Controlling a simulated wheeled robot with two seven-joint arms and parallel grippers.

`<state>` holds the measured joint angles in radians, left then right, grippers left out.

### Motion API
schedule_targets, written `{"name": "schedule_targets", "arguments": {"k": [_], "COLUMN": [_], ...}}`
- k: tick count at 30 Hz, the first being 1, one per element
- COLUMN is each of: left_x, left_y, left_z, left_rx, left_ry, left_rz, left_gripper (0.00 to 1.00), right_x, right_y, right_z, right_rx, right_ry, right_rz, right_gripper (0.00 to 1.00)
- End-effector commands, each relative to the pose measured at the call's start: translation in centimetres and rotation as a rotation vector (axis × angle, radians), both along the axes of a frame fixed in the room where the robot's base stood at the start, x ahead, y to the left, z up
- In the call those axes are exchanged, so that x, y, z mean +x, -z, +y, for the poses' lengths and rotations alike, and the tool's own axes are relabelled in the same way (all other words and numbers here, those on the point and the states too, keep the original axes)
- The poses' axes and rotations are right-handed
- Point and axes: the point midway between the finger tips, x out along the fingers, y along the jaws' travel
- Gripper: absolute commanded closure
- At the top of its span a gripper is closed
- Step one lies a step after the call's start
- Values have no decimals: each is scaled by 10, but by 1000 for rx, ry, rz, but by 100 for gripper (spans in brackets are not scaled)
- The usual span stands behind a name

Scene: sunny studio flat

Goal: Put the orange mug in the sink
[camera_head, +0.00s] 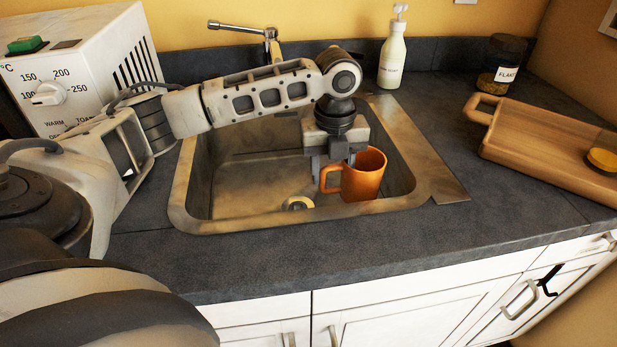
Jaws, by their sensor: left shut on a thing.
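The orange mug (367,178) is upright at the right side of the sink (240,187), within the outline of the basin, its handle pointing left. I cannot tell whether its base touches the sink floor. My left gripper (332,172) points down from above and is shut on the mug at its left side, by the handle and rim. My left arm reaches over the basin from the left. My right gripper is not in view.
A faucet (262,34) stands behind the sink. A white soap bottle (392,58) and a dark jar (502,64) stand at the back. A wooden board (545,140) with a yellow-topped item (603,159) lies right. A white toaster oven (85,62) is at the left. The front counter is clear.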

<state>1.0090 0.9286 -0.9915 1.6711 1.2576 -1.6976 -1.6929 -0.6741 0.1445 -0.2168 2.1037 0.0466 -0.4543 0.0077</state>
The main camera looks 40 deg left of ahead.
Motion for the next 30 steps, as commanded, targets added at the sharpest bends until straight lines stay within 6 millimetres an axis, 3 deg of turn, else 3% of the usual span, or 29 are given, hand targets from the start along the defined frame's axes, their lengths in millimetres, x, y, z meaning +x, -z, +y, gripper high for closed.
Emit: {"name": "schedule_targets", "arguments": {"k": [3,16,29,30], "left_x": [-1,-1,0,-1], "left_y": [21,78,87,88], "left_z": [0,-1,-1,0], "left_rx": [-1,-1,-1,0], "left_ry": [1,0,0,0], "left_rz": [2,1,-1,1], "left_gripper": [93,93,93,46], "right_x": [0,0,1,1], "right_y": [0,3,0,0], "right_z": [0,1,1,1], "right_rx": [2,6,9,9], "right_ry": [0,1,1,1], "right_rz": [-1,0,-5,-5], "right_gripper": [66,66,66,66]}}
